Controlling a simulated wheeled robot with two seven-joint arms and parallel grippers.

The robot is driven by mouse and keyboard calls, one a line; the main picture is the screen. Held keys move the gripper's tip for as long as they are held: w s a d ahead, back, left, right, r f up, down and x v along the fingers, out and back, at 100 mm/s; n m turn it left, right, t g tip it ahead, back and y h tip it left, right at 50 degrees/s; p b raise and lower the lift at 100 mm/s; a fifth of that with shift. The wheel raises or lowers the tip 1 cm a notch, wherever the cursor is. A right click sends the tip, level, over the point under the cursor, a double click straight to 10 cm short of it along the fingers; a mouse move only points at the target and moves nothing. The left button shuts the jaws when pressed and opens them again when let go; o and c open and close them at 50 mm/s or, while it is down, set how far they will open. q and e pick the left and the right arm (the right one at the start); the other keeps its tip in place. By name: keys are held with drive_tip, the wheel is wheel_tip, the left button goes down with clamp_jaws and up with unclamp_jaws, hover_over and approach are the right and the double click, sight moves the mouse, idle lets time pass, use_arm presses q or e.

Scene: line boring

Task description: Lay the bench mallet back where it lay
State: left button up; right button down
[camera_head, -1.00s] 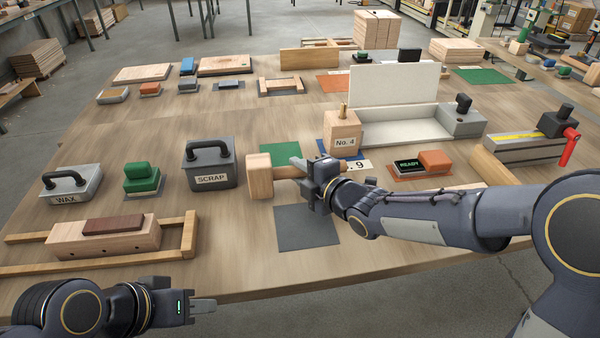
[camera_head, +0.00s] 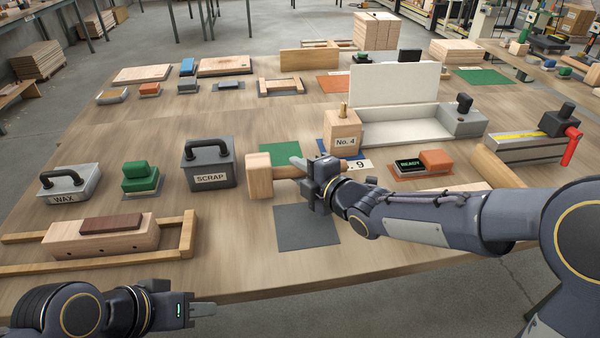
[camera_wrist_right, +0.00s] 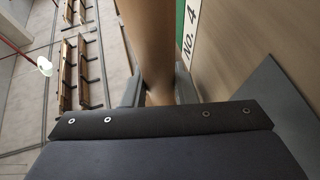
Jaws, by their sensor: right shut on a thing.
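The bench mallet has a pale block head (camera_head: 259,176) and a brown round handle (camera_head: 290,172). My right gripper (camera_head: 316,178) is shut on the handle, to the right of the head. In the right wrist view the handle (camera_wrist_right: 150,45) runs between the two fingers. The mallet lies level over the bench, near a grey mat (camera_head: 306,228) and a green mat (camera_head: 278,153); whether it touches the bench I cannot tell. My left gripper (camera_head: 202,309) is low at the front edge, away from everything, seen side-on, so its opening is unclear.
The SCRAP box (camera_head: 209,165), green block (camera_head: 141,178) and WAX box (camera_head: 70,184) stand to the left. A wooden frame with a drilled block (camera_head: 103,240) is at front left.

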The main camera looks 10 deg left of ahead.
drive_tip(key=shift+f, duration=0.1)
idle(0.6)
drive_tip(key=shift+f+b, duration=0.45)
drive_tip(key=shift+b, duration=0.5)
drive_tip(key=c, duration=1.1)
unclamp_jaws()
drive_tip(key=o, duration=1)
drive_tip(key=shift+s+f, duration=0.1)
drive_tip(key=shift+f, duration=0.05)
drive_tip(key=shift+c, duration=0.2)
drive_tip(key=shift+o, duration=0.7)
drive_tip(key=shift+f, duration=0.2)
drive_tip(key=shift+s+d, duration=0.15)
drive_tip(key=shift+d, duration=0.05)
drive_tip(key=shift+v, duration=4.3)
